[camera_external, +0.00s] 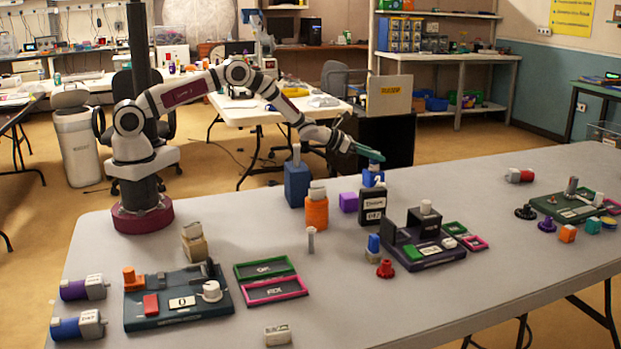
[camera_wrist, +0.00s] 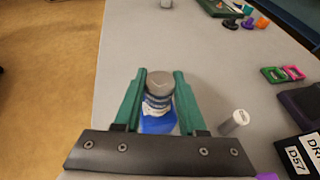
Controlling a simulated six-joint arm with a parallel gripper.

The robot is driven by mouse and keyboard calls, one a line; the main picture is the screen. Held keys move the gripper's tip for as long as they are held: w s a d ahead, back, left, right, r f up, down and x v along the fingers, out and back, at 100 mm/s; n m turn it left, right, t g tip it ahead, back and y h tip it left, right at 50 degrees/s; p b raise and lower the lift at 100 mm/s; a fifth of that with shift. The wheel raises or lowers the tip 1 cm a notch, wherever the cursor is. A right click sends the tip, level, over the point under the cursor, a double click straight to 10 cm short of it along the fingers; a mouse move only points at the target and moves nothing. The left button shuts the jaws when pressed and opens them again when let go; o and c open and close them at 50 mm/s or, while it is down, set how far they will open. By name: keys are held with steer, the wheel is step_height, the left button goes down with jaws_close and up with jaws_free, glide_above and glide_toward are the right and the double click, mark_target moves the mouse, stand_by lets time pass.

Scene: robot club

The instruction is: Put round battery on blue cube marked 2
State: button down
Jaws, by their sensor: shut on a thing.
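The round battery (camera_wrist: 159,83) has a grey round end and a blue-and-white striped body. My gripper (camera_wrist: 159,90) is shut on it with its green fingers on both sides; it also shows in the external view (camera_external: 368,153). The blue cube marked 2 (camera_external: 368,179) stands on the table behind a black box, with a white label on its face. In the wrist view the blue cube (camera_wrist: 158,124) shows just below the battery between the fingers. The battery is at or just above the cube's top; I cannot tell whether they touch.
A black labelled box (camera_external: 372,208) stands in front of the cube, and a purple cube (camera_external: 348,202) to its left. A grey cylinder (camera_wrist: 234,122) stands nearby.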

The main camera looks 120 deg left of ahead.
steer(key=shift+c, duration=2.4)
jaws_free()
steer(key=shift+f, duration=0.1)
